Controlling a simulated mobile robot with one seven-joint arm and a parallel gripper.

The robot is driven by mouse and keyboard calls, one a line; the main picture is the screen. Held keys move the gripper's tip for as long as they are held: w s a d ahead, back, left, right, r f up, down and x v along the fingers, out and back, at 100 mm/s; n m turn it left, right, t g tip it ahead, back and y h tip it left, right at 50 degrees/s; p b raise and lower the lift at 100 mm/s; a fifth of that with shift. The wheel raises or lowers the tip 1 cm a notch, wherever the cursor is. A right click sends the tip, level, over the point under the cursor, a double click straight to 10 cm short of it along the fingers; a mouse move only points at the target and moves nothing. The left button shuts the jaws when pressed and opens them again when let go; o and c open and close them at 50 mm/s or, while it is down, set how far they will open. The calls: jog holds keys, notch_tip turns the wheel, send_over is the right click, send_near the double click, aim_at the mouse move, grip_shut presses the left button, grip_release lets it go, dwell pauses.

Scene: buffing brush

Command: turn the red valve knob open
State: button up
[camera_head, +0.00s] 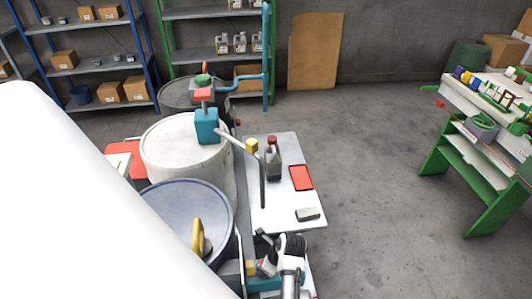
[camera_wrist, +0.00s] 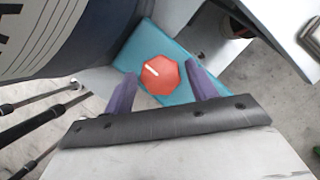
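The red valve knob (camera_wrist: 160,75) shows in the wrist view as an octagonal cap with a short white line on its face. It sits on a teal body (camera_wrist: 138,48). My gripper (camera_wrist: 161,68) is open, with one purple finger on the left of the knob and one on the right. Small gaps seem to show between fingers and knob; I cannot tell whether either touches. In the head view my gripper (camera_head: 268,267) is at the bottom centre, by a teal part (camera_head: 262,284). The knob cannot be made out clearly there.
A blue-lidded drum (camera_head: 185,205) and a white drum (camera_head: 170,150) with a teal pump (camera_head: 207,126) stand left of my gripper. A white bench (camera_head: 285,205) holds a dark bottle (camera_head: 272,163), a red item (camera_head: 301,178) and a small block (camera_head: 307,214). Open floor lies right.

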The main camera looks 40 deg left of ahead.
jog(key=c, duration=0.7)
jog(key=shift+c, duration=0.2)
jog(key=n+g, duration=0.1)
jog(key=n, duration=0.3)
jog(key=shift+w+r+h, duration=0.1)
jog(key=shift+w+h, duration=0.05)
jog(key=shift+h, duration=0.15)
jog(key=n+g, duration=0.1)
jog(key=n, duration=0.1)
jog(key=n+h, duration=0.1)
jog(key=n, duration=0.1)
jog(key=shift+w+a+g, duration=0.1)
jog(key=shift+a+g, duration=0.05)
jog(key=shift+g, duration=0.25)
jog(key=n+h, duration=0.1)
jog(key=n, duration=0.4)
jog(key=shift+a+g+h, duration=0.1)
jog(key=shift+g+h, duration=0.2)
jog(key=shift+h, duration=0.1)
jog(key=n+h, duration=0.1)
jog(key=n, duration=0.3)
jog(key=shift+a+n+h, duration=0.1)
jog(key=shift+n+h, duration=0.3)
jog(key=o, duration=1)
jog(key=shift+c, duration=0.2)
